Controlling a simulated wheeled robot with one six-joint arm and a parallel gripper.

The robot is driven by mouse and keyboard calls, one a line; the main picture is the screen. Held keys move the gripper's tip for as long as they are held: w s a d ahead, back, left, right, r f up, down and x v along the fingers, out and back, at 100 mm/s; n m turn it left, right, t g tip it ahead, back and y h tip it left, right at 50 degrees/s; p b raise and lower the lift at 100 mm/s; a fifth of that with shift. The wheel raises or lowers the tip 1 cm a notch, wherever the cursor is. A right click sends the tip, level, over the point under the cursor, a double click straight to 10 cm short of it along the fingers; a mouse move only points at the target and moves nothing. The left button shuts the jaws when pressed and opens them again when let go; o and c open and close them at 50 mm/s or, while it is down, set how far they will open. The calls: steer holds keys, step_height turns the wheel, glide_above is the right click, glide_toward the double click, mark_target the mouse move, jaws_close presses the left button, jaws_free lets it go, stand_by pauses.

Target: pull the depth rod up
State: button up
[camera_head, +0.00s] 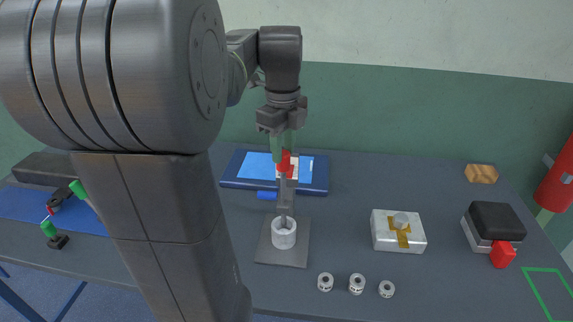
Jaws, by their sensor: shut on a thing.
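My gripper (283,147) points straight down, with green fingers shut on the red top (284,161) of what looks like the depth rod. Below the red top, a grey upright post (285,195) runs down toward a light grey ring (284,240) on a dark square base plate (266,253). The rod and the post overlap in this view, so I cannot tell how far the rod is raised. The fingers partly hide the red top.
A blue tray (232,179) lies behind the post. To the right are a silver box with a gold band (398,238), a black-topped block (495,220) with a red part, and a wooden block (482,174). Several small white cylinders (356,284) stand at the front. My arm hides the left-middle area.

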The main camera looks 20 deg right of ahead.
steer(key=shift+r+p, duration=0.4)
steer(key=shift+r, duration=0.05)
steer(key=o, duration=0.8)
steer(key=shift+c, duration=0.2)
step_height(320, 180, up, 5)
steer(key=p, duration=0.4)
steer(key=shift+p, duration=0.4)
steer(key=shift+r, duration=0.95)
step_height(320, 180, down, 6)
steer(key=b, duration=0.3)
steer(key=shift+b, duration=0.4)
steer(key=shift+f+b, duration=0.65)
steer(key=shift+b, duration=0.05)
